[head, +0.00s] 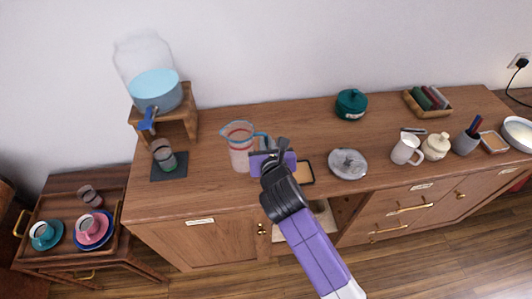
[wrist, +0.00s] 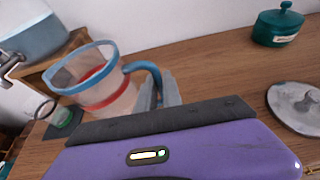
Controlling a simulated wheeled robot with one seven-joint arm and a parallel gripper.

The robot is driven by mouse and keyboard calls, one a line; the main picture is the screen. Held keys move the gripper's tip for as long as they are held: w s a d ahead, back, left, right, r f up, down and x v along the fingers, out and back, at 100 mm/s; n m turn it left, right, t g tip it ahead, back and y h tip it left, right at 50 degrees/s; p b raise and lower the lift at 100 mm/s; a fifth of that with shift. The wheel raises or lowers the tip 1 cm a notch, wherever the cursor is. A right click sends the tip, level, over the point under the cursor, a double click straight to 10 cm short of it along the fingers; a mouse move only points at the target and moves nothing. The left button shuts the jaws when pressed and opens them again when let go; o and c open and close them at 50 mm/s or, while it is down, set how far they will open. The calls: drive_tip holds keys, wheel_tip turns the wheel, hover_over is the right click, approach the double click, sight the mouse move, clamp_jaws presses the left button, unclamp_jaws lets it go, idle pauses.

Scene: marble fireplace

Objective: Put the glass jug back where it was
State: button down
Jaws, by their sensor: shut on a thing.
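The glass jug (head: 239,155) is clear with a blue rim, a red band and a blue handle. It is upright at or just above the sideboard top, right of the water dispenser; I cannot tell if its base touches the wood. My gripper (head: 268,147) is shut on the jug's handle, at the jug's right side. In the wrist view the jug (wrist: 103,88) fills the upper left, and my gripper's grey fingertips (wrist: 160,92) are at its handle. The jug's base is hidden there behind the purple gripper body.
A dispenser (head: 155,88) on a wooden stand and a glass (head: 164,155) on a dark mat (head: 171,174) are left. A dark-edged mat (head: 306,173), a grey lid (head: 348,165) and a teal pot (head: 351,103) are right. The sideboard (head: 290,115) is clear behind the jug.

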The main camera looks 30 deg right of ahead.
drive_tip(key=shift+f, duration=2.15)
drive_tip(key=shift+f, duration=0.2)
drive_tip(key=c, duration=1.5)
unclamp_jaws()
drive_tip(key=shift+s+a+r, duration=0.1)
drive_tip(key=shift+s+r, duration=0.05)
drive_tip(key=shift+r, duration=0.05)
drive_tip(key=v, duration=1.1)
drive_tip(key=shift+s+b, duration=0.3)
drive_tip(key=shift+b, duration=0.05)
drive_tip(key=shift+a+r, duration=0.1)
drive_tip(key=shift+r, duration=0.05)
